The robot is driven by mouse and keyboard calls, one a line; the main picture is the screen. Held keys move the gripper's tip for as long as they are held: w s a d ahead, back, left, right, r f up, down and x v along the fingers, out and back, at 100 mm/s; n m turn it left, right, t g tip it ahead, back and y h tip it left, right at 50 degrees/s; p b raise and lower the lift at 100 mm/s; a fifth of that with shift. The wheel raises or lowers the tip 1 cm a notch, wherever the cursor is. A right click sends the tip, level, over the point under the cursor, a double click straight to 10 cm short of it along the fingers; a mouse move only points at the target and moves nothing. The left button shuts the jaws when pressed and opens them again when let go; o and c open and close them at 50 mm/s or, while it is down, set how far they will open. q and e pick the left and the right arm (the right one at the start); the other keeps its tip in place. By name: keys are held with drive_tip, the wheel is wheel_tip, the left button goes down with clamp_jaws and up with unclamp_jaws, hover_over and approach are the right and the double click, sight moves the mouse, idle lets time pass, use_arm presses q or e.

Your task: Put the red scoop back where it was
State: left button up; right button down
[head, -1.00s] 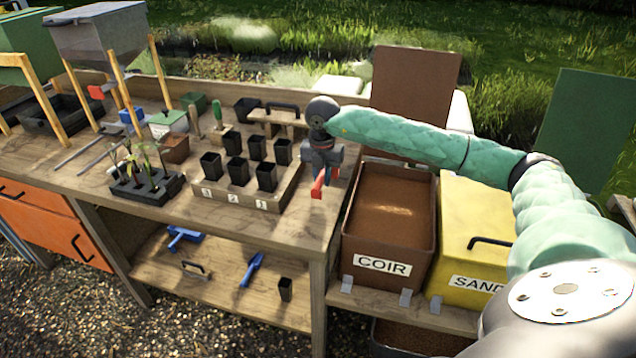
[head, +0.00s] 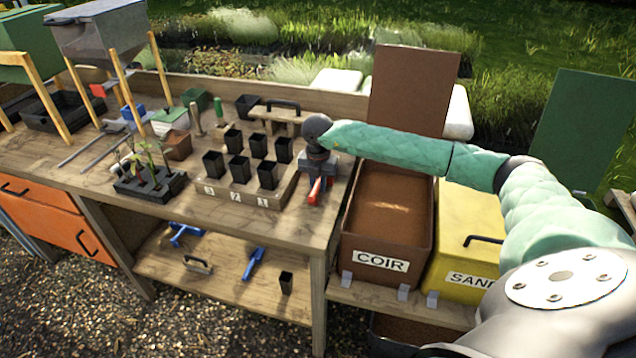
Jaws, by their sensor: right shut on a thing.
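The red scoop (head: 314,191) is in my right gripper (head: 318,177), at the right end of the wooden bench top. The gripper is shut on it and points down. Only part of the scoop shows, low under the jaws; I cannot tell whether it touches the bench. My left gripper is not in view.
An open brown COIR bin (head: 385,240) and a yellow SAND bin (head: 465,235) stand right of the bench. Black pots stand on a numbered wooden block (head: 238,201) left of the gripper. A wooden stand with a dark handle (head: 276,108) is behind. Blue tools (head: 254,262) lie on the lower shelf.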

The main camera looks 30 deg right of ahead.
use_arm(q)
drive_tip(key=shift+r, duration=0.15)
use_arm(e)
drive_tip(key=shift+f, duration=0.15)
drive_tip(key=c, duration=1.3)
unclamp_jaws()
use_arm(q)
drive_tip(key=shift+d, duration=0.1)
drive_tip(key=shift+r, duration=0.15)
use_arm(e)
drive_tip(key=shift+r, duration=0.3)
drive_tip(key=shift+r+b, duration=0.3)
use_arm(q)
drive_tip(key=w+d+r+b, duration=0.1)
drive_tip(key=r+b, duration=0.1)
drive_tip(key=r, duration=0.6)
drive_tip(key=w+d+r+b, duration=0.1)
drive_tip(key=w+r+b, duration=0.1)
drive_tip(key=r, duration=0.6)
use_arm(e)
wheel_tip(320, 180, up, 11)
drive_tip(key=shift+r, duration=0.1)
